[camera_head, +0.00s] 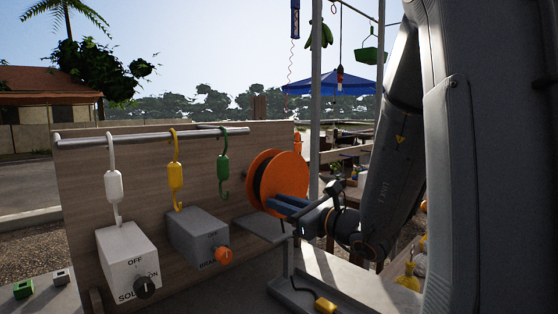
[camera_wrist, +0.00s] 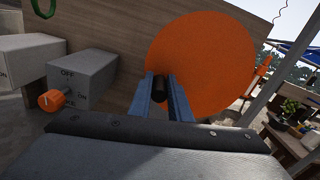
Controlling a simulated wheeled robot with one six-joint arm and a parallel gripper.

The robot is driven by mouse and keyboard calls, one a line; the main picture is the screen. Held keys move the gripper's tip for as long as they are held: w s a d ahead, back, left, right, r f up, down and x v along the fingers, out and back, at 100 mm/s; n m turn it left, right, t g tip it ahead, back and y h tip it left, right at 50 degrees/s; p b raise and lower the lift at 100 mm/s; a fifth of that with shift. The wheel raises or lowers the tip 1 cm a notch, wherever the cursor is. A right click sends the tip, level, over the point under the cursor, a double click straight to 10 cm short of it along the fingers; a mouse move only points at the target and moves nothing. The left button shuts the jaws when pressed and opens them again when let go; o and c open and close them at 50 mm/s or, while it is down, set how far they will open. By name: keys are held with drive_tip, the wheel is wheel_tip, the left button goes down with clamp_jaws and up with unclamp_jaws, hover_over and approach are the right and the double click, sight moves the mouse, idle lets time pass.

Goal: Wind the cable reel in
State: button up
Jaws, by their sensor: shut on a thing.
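The cable reel (camera_head: 287,176) has orange discs with a dark band between them and stands by the wooden panel. In the wrist view its orange face (camera_wrist: 205,58) fills the upper middle. My gripper (camera_head: 276,204) reaches the reel from the right with its blue fingers. In the wrist view the fingers are shut on a dark round handle (camera_wrist: 160,84) that sticks out from the reel's face. A yellow plug-like piece (camera_head: 325,304) lies at the bottom on a thin dark cable. The cable's path to the reel is hidden.
A white box with a dark knob (camera_head: 127,262) and a grey box with an orange knob (camera_head: 198,238) stand left of the reel. White, yellow and green hooks (camera_head: 223,167) hang from a rail (camera_head: 150,137) above. A metal post (camera_head: 315,100) rises behind the reel.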

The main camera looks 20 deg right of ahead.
sight(273, 175)
drive_tip(key=shift+a+r+p, duration=0.2)
drive_tip(key=shift+r+p, duration=0.1)
drive_tip(key=shift+r, duration=0.55)
drive_tip(key=shift+o, duration=0.8)
drive_tip(key=shift+d+r+p, duration=0.1)
drive_tip(key=shift+r+p, duration=0.65)
drive_tip(key=shift+r, duration=0.45)
drive_tip(key=shift+o, duration=1.4)
drive_tip(key=shift+w+d+r+p, duration=0.1)
drive_tip(key=shift+d+r+p, duration=0.2)
drive_tip(key=shift+r, duration=0.25)
drive_tip(key=shift+w+d+r+p, duration=0.1)
drive_tip(key=shift+d+r+p, duration=0.05)
drive_tip(key=shift+r+p, duration=0.35)
drive_tip(key=shift+d, duration=0.1)
